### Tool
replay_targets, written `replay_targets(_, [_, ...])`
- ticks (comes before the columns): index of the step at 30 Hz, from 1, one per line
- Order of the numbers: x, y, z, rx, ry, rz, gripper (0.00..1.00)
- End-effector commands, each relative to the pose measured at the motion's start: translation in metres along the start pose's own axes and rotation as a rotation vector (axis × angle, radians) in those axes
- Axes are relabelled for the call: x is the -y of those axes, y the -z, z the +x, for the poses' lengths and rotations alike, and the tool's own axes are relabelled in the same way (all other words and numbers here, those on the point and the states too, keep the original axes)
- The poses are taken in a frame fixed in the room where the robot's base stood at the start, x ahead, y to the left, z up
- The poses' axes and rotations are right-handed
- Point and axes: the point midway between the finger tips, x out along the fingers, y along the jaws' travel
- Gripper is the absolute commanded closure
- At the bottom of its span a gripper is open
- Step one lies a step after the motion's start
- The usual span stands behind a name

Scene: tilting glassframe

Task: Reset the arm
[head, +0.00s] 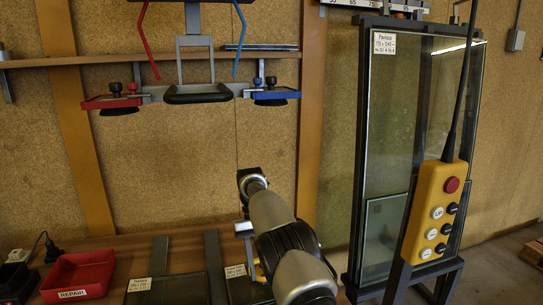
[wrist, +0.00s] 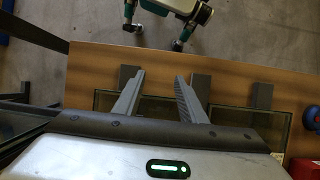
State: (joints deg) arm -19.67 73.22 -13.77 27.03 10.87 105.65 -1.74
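My arm (head: 272,222) rises from the bottom of the head view, its links bent over the wooden bench. In the wrist view, my gripper (wrist: 160,76) has its two grey fingers spread apart with nothing between them. Below the fingers is the brown bench top (wrist: 227,72), with dark bars and glass on it. I cannot make out the fingers clearly in the head view.
A lifting frame with a black handle (head: 198,94) and red and blue pads hangs ahead. A glass rack (head: 395,120) stands right, behind a yellow control pendant (head: 437,212). A red bin (head: 78,274) sits at left on the bench. Open floor (wrist: 262,25) shows beyond the bench.

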Motion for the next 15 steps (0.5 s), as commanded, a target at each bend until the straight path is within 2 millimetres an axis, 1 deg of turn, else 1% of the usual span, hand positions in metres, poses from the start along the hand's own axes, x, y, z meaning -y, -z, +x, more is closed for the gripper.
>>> replay_targets(1, [-0.007,-0.007,-0.016,-0.02,0.012,0.015,0.62])
replay_targets(5, [-0.022,-0.023,-0.05,-0.074,0.036,0.045,0.62])
replay_targets(8, [-0.036,-0.041,-0.078,-0.122,0.056,0.071,0.62])
replay_targets(9, [-0.042,-0.05,-0.09,-0.146,0.064,0.082,0.62])
replay_targets(11, [-0.051,-0.067,-0.109,-0.183,0.078,0.099,0.62])
replay_targets(12, [-0.058,-0.08,-0.122,-0.212,0.088,0.112,0.62])
replay_targets(14, [-0.067,-0.104,-0.141,-0.258,0.102,0.13,0.62])
replay_targets(15, [-0.073,-0.12,-0.152,-0.289,0.111,0.142,0.62])
